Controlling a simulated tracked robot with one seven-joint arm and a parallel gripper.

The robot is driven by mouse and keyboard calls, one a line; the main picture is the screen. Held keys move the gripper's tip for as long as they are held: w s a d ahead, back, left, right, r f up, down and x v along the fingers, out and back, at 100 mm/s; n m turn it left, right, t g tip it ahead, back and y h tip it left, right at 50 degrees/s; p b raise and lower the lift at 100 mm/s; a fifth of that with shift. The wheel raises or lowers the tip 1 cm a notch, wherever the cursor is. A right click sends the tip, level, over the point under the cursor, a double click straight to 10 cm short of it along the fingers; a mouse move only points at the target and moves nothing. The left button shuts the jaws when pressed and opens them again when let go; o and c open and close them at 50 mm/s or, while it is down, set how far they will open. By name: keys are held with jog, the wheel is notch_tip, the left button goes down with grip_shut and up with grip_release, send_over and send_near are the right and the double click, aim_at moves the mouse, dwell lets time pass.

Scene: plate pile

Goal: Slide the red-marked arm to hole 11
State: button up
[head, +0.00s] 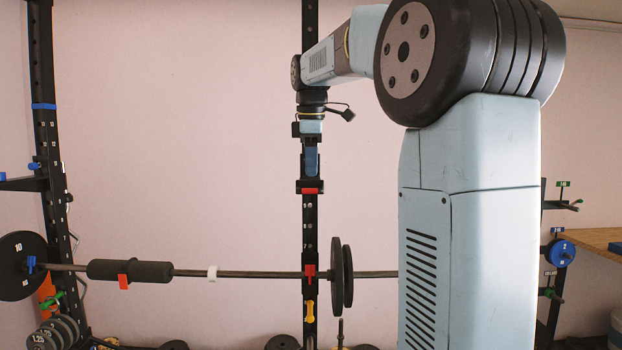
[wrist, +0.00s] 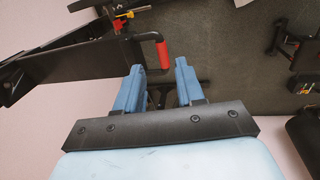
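A black bracket with a red mark (head: 310,190) sits on the middle black upright (head: 310,225), just below my gripper (head: 311,165). Small marks run down the upright, but the hole numbers near the bracket are too small to read surely.
A barbell (head: 250,274) crosses below, with a black pad (head: 130,271) and plates. A red piece (head: 310,272) sits where it meets the middle upright. The left upright (head: 50,150) carries blue clips. Plates lie low at left. A wooden bench (head: 590,240) stands right.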

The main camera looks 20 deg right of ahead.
notch_tip(320, 180, up, 9)
jog(key=s, duration=0.1)
jog(key=shift+a, duration=0.3)
jog(key=shift+s+f, duration=0.2)
jog(key=s+a+f+m+t, duration=0.2)
jog(key=s+f+m, duration=0.4)
jog(key=s+f, duration=0.7)
jog(key=s+a+f+m+t, duration=0.1)
jog(key=s+a+f+m, duration=0.3)
jog(key=s+f, duration=0.9)
notch_tip(320, 180, down, 2)
jog(key=m, duration=0.3)
jog(key=shift+f+t+y, duration=0.25)
jog(key=shift+t+y, duration=0.15)
jog(key=shift+a, duration=0.1)
jog(key=shift+w, duration=0.1)
